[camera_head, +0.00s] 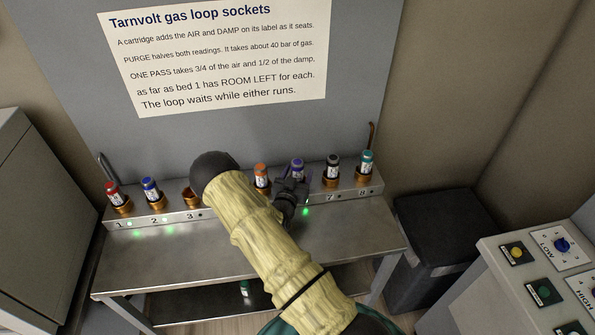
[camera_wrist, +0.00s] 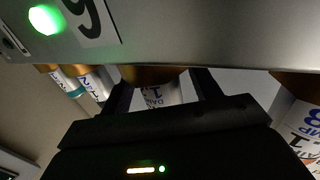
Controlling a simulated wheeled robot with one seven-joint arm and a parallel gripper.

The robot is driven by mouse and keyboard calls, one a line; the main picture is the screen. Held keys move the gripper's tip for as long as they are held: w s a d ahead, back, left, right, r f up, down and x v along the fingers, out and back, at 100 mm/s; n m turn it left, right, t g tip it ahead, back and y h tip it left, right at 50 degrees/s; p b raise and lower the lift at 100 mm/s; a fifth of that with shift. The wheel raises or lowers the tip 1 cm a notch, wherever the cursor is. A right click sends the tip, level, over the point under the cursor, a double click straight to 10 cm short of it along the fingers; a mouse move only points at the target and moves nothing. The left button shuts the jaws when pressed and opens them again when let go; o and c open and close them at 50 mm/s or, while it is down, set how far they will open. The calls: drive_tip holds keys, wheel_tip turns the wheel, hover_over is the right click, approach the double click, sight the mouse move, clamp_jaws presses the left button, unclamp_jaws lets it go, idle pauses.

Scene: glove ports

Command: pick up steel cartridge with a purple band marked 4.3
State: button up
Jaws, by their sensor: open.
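A steel cartridge with a purple band (camera_head: 298,164) stands upright in a socket of the rack, just left of socket 7 in the head view. My gripper (camera_head: 293,187) is at its near side, partly covering it. In the wrist view, which is upside down to the head view, a white-labelled cartridge (camera_wrist: 160,95) shows between the two open fingers (camera_wrist: 165,88), with a gap at each side. Part of its label reads DAMP. Its band is not visible there, and I cannot read 4.3 in either view.
The socket rack (camera_head: 345,190) also holds red (camera_head: 112,190), blue (camera_head: 150,187), orange (camera_head: 261,174), black (camera_head: 332,166) and teal (camera_head: 366,160) cartridges. Socket 3 (camera_head: 191,195) looks empty. My forearm hides the socket beside it. The bench front (camera_head: 350,225) is clear.

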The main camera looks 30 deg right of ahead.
sight(298, 161)
idle(0.4)
drive_tip(key=c, duration=1.2)
drive_tip(key=shift+r, duration=0.1)
wheel_tip(298, 161, up, 10)
drive_tip(key=b, duration=0.3)
